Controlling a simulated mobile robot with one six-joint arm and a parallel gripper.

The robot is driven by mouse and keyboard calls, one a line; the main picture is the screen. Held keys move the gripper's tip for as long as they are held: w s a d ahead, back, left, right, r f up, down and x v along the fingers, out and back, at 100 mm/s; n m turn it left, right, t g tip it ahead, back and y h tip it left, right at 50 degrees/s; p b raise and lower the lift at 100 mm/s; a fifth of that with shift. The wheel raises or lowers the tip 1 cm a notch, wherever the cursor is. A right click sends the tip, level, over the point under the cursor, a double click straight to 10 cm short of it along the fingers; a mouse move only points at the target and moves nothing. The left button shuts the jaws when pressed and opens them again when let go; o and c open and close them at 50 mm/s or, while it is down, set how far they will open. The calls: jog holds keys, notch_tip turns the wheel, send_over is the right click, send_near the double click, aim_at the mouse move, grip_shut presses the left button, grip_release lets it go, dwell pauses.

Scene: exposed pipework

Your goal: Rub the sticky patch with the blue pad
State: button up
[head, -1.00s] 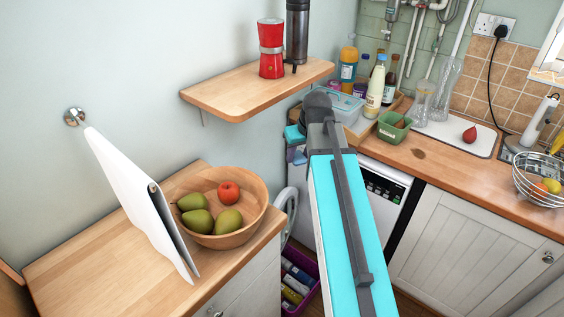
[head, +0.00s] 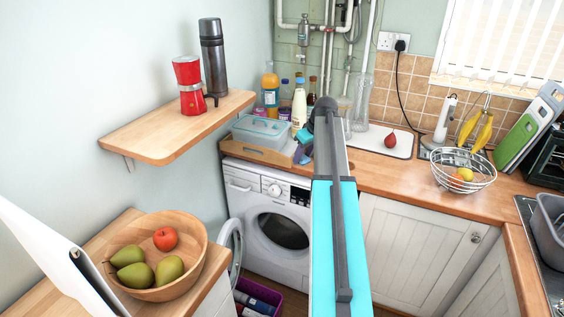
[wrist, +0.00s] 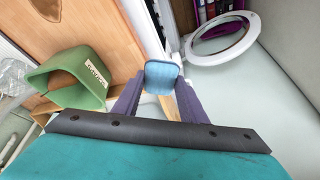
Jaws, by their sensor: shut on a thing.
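The blue pad (wrist: 162,75) is pinched between the two purple fingers of my gripper (wrist: 161,84) in the wrist view. The pad appears clear of the worktop there. A dark brown patch (wrist: 46,8), probably the sticky patch, lies on the wooden worktop at the wrist view's top left edge, partly cut off and apart from the pad. In the head view my gripper (head: 302,156) is small and partly hidden by my arm, beside the worktop's left end. The patch does not show in the head view; my arm covers part of that worktop.
A green tub (wrist: 70,95) stands left of the pad in the wrist view. A wooden tray (head: 260,153) with a lidded box and several bottles (head: 299,105) stand at the worktop's back left. The washing machine (head: 270,215) door is open. A wire fruit basket (head: 465,175) stands farther right.

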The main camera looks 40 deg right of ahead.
jog(key=s+d, duration=0.1)
jog(key=d, duration=0.3)
jog(key=s+d, duration=0.1)
jog(key=d, duration=0.4)
jog(key=s+d, duration=0.2)
jog(key=d, duration=0.2)
jog(key=shift+d+f, duration=0.15)
jog(key=shift+d, duration=0.2)
jog(key=d, duration=0.1)
jog(key=d+r+p, duration=0.1)
jog(key=d, duration=0.1)
jog(key=w+d+r+p, duration=0.1)
jog(key=shift+d, duration=0.25)
jog(key=shift+d+f, duration=0.1)
jog(key=shift+f, duration=0.1)
jog(key=shift+f+b, duration=1.2)
jog(key=shift+f, duration=1.65)
jog(key=shift+f+b, duration=0.45)
jog(key=shift+f, duration=0.55)
